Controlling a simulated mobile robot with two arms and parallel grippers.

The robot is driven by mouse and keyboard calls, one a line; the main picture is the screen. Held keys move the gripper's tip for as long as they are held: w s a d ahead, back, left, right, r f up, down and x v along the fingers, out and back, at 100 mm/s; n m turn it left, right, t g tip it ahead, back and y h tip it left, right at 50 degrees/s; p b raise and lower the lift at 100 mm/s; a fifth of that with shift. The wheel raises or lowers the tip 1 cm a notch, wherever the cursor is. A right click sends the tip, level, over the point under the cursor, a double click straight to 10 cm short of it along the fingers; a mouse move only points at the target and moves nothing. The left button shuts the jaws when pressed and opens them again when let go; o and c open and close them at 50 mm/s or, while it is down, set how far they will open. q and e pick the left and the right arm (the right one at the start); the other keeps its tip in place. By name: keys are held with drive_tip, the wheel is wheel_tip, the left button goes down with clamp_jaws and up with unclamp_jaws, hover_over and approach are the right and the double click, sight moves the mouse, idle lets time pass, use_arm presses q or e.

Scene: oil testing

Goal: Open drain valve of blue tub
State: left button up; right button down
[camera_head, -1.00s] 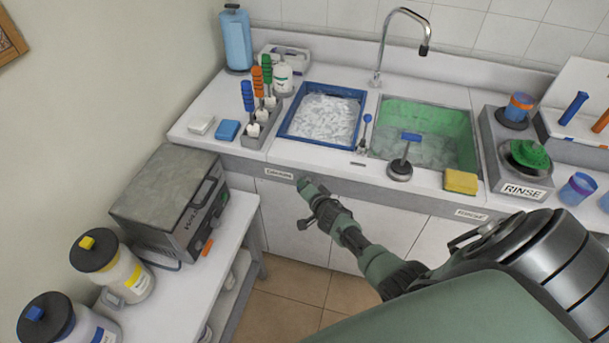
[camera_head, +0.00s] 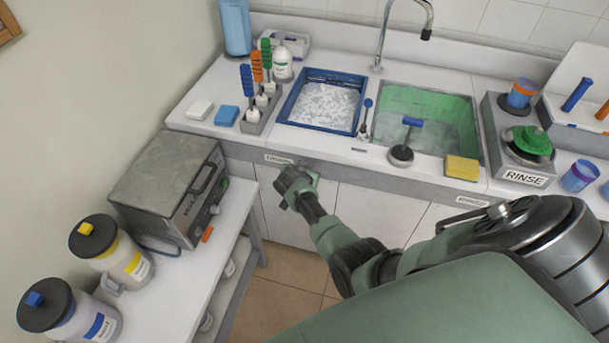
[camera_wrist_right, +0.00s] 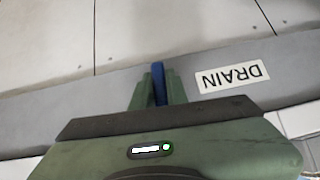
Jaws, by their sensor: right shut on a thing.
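The blue tub (camera_head: 284,103) is set into the counter and holds whitish, foamy contents. Below it, a label (camera_head: 279,159) is on the grey front strip of the counter. In the right wrist view it reads DRAIN (camera_wrist_right: 232,77), upside down. My right gripper (camera_head: 292,178) is at this strip, just under the label. In the right wrist view its green fingers (camera_wrist_right: 158,90) are shut on a narrow blue valve handle (camera_wrist_right: 159,78) beside the label. The rest of the valve is hidden by the gripper. My left gripper is not in view.
A green-lined sink (camera_head: 470,125) with a blue-handled plunger (camera_head: 402,152) is right of the tub. A blue-knobbed lever (camera_head: 367,104) stands between them. A side table (camera_head: 187,298) with a grey machine (camera_head: 165,185) is at the left. White cabinet doors (camera_head: 370,215) are below the counter.

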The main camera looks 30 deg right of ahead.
drive_tip(key=shift+b, duration=0.3)
drive_tip(key=shift+g+h, duration=0.3)
drive_tip(key=c, duration=1.4)
unclamp_jaws()
drive_tip(key=v, duration=0.7)
drive_tip(key=shift+s+a+r, duration=0.15)
drive_tip(key=shift+s+r, duration=0.05)
drive_tip(key=shift+r, duration=0.05)
